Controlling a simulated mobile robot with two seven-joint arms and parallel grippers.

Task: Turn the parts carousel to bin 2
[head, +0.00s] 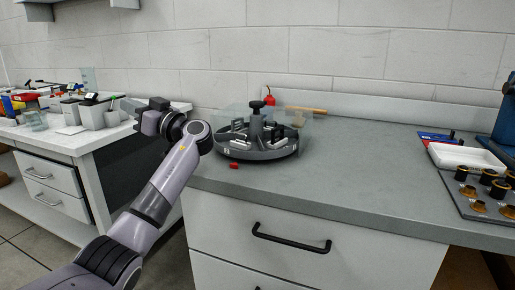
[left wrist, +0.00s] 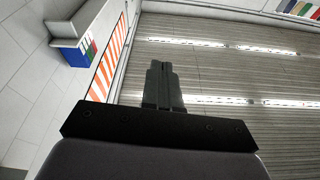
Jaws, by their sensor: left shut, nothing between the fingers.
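The parts carousel (head: 262,152) is a round dark grey tray with several bins, standing on the grey counter near its left end. A black knob (head: 257,107) rises from its centre, and a clear cover surrounds its back part. I cannot read which bin number faces front. My left gripper (head: 150,104) is to the left of the carousel, at about knob height and apart from it. In the left wrist view its fingers (left wrist: 163,86) are shut together with nothing between them, and that camera looks up at the ceiling. My right gripper is not in view.
A small red piece (head: 234,165) lies on the counter (head: 345,165) before the carousel. A wooden-handled tool (head: 305,109) and red bottle (head: 269,97) are behind it. A white tray (head: 466,157) and knob panel (head: 483,192) are at right. The counter's middle is clear.

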